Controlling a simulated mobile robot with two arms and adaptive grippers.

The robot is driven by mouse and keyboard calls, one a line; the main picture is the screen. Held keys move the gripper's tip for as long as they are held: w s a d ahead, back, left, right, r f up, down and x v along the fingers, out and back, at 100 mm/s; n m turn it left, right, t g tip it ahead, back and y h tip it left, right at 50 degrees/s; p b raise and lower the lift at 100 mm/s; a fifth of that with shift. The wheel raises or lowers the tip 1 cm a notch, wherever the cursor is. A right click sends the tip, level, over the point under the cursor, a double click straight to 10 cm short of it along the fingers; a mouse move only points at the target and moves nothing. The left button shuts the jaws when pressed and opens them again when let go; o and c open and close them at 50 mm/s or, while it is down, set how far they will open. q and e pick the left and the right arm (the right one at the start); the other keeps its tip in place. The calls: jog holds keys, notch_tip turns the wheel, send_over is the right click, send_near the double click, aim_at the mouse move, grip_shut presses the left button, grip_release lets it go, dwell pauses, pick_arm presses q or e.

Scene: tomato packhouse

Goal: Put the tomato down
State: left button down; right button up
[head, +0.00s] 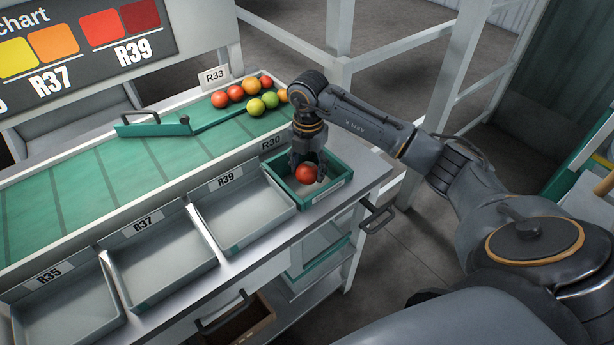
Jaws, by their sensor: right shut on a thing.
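A red tomato (306,174) is between the fingers of my right gripper (308,168), which points down and is shut on it. The tomato and gripper are over or inside the green-rimmed tray (338,189) below the R30 label, at the right end of the tray row. I cannot tell whether the tomato touches the tray floor. My left gripper is not in the head view.
Grey trays labelled R39 (243,214), R37 (163,265) and R35 (70,307) stand in a row to the left. Several red, orange and green tomatoes (252,88) lie at the far end of the green belt (95,190), by a green gate bar (152,129).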

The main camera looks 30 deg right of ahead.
aim_at(307, 179)
notch_tip(307, 179, down, 4)
jog(key=shift+w+r, duration=0.1)
jog(key=shift+f, duration=0.3)
jog(key=o, duration=0.9)
